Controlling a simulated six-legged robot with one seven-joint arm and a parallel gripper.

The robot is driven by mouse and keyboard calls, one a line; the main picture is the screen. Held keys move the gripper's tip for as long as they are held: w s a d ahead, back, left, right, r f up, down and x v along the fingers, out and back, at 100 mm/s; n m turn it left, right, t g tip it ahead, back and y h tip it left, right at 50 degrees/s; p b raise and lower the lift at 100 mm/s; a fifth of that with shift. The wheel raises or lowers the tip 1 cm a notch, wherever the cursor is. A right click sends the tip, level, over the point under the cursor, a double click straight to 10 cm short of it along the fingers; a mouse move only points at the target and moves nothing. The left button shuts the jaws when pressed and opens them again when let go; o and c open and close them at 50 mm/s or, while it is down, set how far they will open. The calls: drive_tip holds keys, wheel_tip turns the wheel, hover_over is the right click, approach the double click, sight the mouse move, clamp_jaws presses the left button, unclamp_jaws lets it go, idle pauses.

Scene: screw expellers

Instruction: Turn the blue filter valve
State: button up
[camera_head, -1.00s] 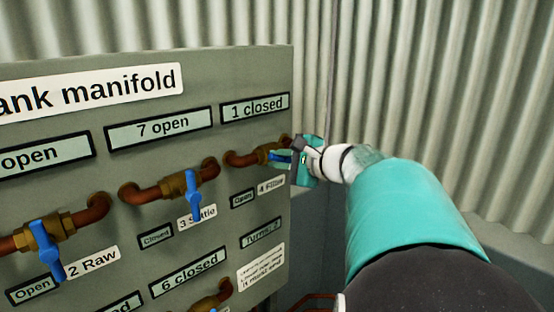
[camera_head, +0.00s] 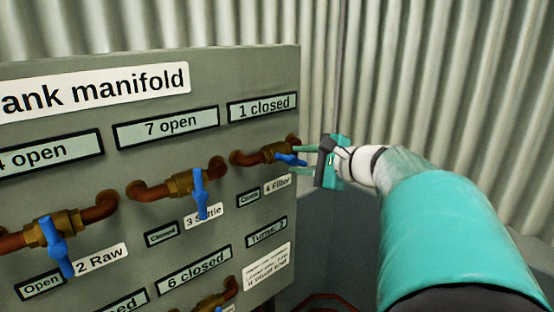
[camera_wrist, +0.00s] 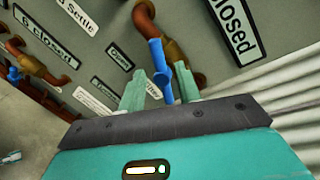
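The filter valve's blue handle (camera_head: 291,159) sticks out to the right, slightly down, from its brass body at the panel's upper right, by the "4 Filter" label (camera_head: 277,184). The small plate beside that label reads "Open". My gripper (camera_head: 305,158) is just right of the handle, fingers towards the panel. In the wrist view the handle (camera_wrist: 160,65) lies between the two parted green fingers, with gaps beside it. The fingers do not appear clamped on it.
The tank manifold panel (camera_head: 80,118) also carries the Settle valve handle (camera_head: 201,195) and the Raw valve handle (camera_head: 56,247), both pointing down. Another valve sits lower down. A corrugated wall (camera_head: 440,80) stands behind and to the right.

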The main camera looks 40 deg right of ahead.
drive_tip(key=v, duration=0.9)
drive_tip(key=s, duration=0.8)
drive_tip(key=shift+d, duration=0.1)
idle(0.4)
